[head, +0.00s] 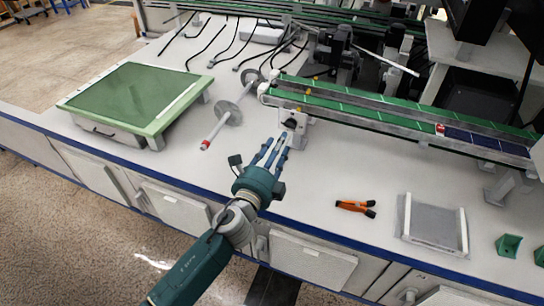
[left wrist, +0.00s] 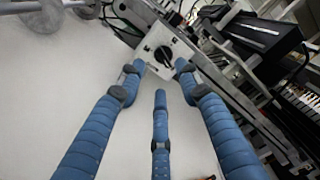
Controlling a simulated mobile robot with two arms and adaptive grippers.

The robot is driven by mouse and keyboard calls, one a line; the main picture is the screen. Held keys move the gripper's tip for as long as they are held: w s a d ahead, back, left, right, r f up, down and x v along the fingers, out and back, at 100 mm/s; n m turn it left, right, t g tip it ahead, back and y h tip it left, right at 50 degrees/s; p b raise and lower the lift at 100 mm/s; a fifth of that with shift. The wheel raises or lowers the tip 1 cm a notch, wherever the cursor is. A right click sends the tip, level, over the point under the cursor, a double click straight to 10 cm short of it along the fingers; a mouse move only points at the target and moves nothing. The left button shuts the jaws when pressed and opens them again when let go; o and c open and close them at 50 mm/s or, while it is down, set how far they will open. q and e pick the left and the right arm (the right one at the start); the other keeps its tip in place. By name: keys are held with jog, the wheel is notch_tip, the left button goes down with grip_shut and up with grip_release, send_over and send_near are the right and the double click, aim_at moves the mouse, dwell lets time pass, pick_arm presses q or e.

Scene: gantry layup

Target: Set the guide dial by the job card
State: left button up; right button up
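The guide dial (head: 290,123) is a dark knob on a small pale box at the front of the green conveyor. In the left wrist view the dial (left wrist: 164,55) is a black knob on a light grey plate with small marks around it; I cannot read them. My left gripper (head: 274,148) has its blue fingers pointing at the dial from the front. In the left wrist view my left gripper's fingers (left wrist: 159,76) are spread apart and empty, short of the knob. I cannot make out a job card. My right gripper is not in view.
A green-framed panel (head: 135,95) lies at the left, beside a rod with discs (head: 228,113). An orange-handled tool (head: 356,207) and a grey tray (head: 432,226) lie to the right. The conveyor (head: 395,117) runs behind. Bare white tabletop surrounds the gripper.

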pick_arm(q)
jog(key=v, duration=0.5)
jog(key=shift+s, duration=0.2)
jog(key=shift+a, duration=0.1)
